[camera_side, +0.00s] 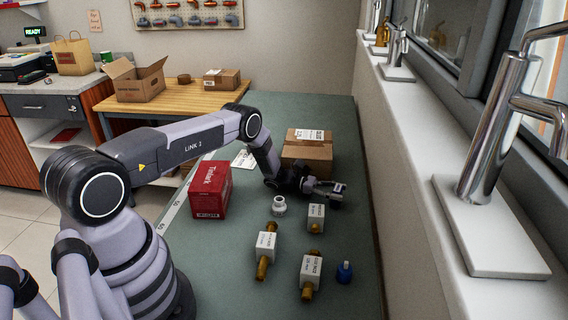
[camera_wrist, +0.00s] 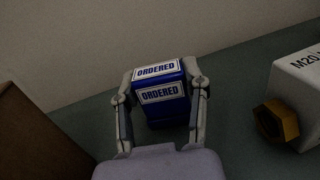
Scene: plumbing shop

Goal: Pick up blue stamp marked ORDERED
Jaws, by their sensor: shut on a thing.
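The blue stamp (camera_wrist: 163,108) with two white labels reading ORDERED sits between the two fingers of my gripper (camera_wrist: 160,88) in the wrist view. The fingers are shut on it, one against each side. In the side view my gripper (camera_side: 335,193) is low over the far right part of the green bench, right of a cardboard box. The stamp cannot be made out clearly there. Whether it is lifted or still touches the bench is hard to tell.
The wall and window ledge (camera_side: 420,150) border the right side.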

